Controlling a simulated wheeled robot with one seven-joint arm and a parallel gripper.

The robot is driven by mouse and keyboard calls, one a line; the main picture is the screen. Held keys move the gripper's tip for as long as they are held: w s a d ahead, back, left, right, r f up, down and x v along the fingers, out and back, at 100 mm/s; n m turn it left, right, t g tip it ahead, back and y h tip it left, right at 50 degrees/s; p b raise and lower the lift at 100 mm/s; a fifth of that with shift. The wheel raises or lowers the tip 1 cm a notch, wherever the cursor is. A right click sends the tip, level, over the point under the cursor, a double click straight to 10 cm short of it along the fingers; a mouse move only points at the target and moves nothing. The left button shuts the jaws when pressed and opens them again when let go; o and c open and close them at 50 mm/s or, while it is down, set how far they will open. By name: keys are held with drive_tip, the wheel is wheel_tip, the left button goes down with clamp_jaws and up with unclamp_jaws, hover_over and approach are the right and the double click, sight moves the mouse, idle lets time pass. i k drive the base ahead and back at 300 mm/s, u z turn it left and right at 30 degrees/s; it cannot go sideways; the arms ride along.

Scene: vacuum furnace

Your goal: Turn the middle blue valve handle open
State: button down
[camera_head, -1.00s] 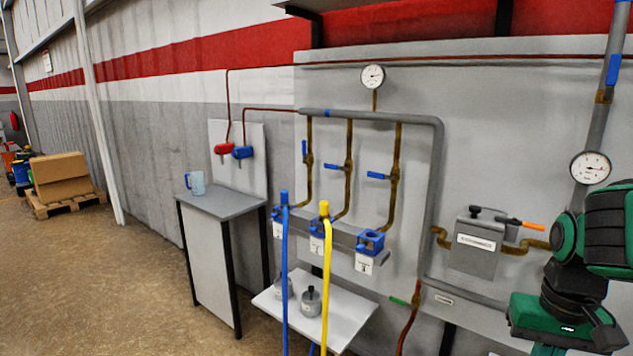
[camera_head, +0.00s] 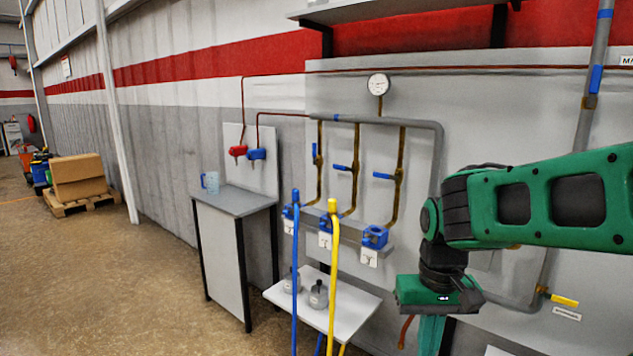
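The middle blue valve handle (camera_head: 342,167) sits on the middle of three brass pipes on the grey wall panel. It lies about level, pointing left across its pipe. The left blue handle (camera_head: 314,152) stands upright along its pipe. The right blue handle (camera_head: 382,175) lies about level, pointing left. My gripper (camera_head: 431,336) is at the lower right, pointing down, well below and to the right of the middle handle in the picture. It appears apart from the valves. Its fingertips are cut off by the lower edge, so its opening does not show.
Blue and yellow hoses (camera_head: 334,270) hang from connectors below the valves. A white shelf (camera_head: 350,310) holding grey weights juts out beneath them. A grey cabinet (camera_head: 222,265) with a blue mug (camera_head: 210,182) stands to the left. Open floor (camera_head: 120,290) lies at the lower left.

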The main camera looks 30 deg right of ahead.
sight(335, 167)
drive_tip(key=u, duration=0.05)
drive_tip(key=i, duration=0.95)
drive_tip(key=z, duration=0.05)
